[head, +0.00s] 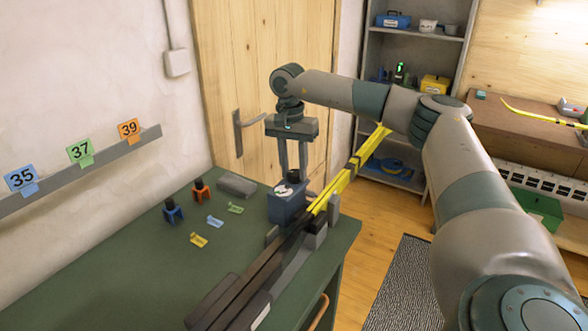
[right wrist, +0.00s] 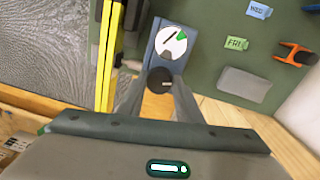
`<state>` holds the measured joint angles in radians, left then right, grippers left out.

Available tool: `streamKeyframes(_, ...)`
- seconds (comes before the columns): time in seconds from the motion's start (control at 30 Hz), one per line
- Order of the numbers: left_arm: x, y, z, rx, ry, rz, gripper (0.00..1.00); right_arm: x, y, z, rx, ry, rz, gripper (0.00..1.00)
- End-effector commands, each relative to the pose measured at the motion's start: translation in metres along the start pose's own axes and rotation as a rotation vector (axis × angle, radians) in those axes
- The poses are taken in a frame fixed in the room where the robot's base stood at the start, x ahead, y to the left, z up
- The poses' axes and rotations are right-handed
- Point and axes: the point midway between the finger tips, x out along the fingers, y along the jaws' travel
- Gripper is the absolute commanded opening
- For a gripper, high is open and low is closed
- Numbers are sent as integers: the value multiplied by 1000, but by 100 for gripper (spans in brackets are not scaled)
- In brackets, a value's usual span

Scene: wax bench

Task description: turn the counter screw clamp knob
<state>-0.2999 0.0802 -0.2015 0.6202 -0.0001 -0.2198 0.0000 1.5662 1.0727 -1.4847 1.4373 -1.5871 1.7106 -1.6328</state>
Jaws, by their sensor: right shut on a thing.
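The counter (head: 285,213) is a small blue box on the far end of the green bench. Its white dial with a green sector and a dark pointer (right wrist: 171,42) faces up in the right wrist view. The dark round knob (right wrist: 160,80) is at the near end of the blue box in that view. My right gripper (head: 293,178) points straight down over the box and is shut on the knob, one finger on each side. In the head view the fingers and dial partly hide the knob. My left gripper is in neither view.
Yellow skis (head: 345,184) lie along the bench's right edge, close beside the box. An orange clamp (head: 200,190), a blue clamp (head: 173,211), small day tags (head: 199,240) and a grey block (head: 236,185) lie left of it. The near left bench top is clear.

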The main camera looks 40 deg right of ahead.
Motion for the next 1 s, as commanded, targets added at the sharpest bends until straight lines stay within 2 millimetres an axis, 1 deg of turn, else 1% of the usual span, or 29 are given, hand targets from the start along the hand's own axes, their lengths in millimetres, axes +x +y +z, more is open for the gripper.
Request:
streamKeyframes(0.13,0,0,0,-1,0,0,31,-1,0,-1,66,-3,-1,9)
streamKeyframes(0.4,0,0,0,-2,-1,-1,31,-1,0,-1,72,-2,-2,9)
streamKeyframes(0.43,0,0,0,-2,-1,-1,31,-1,0,-1,72,-2,-2,36)
streamKeyframes(0.5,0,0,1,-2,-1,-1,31,-1,0,-1,72,-2,-2,50)
streamKeyframes(0.83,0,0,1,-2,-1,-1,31,-1,0,0,70,-3,-1,50)
streamKeyframes(1.0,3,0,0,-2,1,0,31,-8,-1,-1,70,-3,-1,50)
